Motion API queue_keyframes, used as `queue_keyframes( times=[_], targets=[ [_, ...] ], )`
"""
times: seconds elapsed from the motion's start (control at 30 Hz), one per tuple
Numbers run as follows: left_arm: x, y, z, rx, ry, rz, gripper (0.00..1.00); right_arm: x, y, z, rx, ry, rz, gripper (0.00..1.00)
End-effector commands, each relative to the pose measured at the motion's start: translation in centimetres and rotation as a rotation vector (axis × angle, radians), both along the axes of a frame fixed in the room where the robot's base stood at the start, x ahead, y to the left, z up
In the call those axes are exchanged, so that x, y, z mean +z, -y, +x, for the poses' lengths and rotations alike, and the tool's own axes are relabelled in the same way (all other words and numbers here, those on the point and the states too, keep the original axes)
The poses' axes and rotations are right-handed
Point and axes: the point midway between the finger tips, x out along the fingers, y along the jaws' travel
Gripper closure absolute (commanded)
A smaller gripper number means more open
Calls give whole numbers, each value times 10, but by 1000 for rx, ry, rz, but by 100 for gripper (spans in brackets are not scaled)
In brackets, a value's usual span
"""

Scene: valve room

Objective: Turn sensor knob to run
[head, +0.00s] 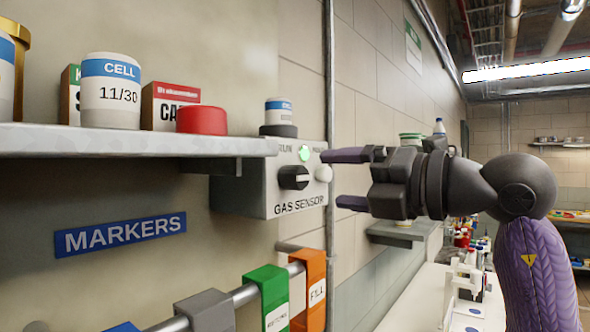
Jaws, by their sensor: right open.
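The gas sensor box (292,193) is a light grey box on the wall, labelled GAS SENSOR, right of the shelf end. Its black knob (293,177) sits on the front face, with a light pointer mark lying roughly sideways. My left gripper is not in view.
A shelf (120,142) at left holds a CELL jar (110,92), boxes and a red lid (201,120). A small cell jar (279,112) stands on top of the sensor. Below, a rail carries green (268,290) and orange (312,285) tags. A vertical pipe (329,60) runs behind my fingers.

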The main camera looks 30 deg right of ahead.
Motion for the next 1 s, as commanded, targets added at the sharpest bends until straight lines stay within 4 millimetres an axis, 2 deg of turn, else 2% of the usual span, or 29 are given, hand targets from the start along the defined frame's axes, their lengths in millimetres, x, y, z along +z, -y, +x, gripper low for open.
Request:
queue_keyframes(
  times=[0.1,0.23,0.37,0.57,0.9,0.97,1.0],
  targets=[
    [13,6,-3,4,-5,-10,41,4,-12,25,7,-2,2,16],
    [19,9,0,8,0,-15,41,2,-20,45,7,-1,1,16],
    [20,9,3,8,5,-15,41,1,-23,53,5,0,0,16],
    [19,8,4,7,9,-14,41,0,-23,53,5,1,-1,16],
    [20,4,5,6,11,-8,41,0,-23,53,5,-1,-1,85],
    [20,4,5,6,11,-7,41,0,-23,53,5,-1,-1,98],
    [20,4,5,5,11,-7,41,0,-23,53,5,-1,-1,100]
  ],
)
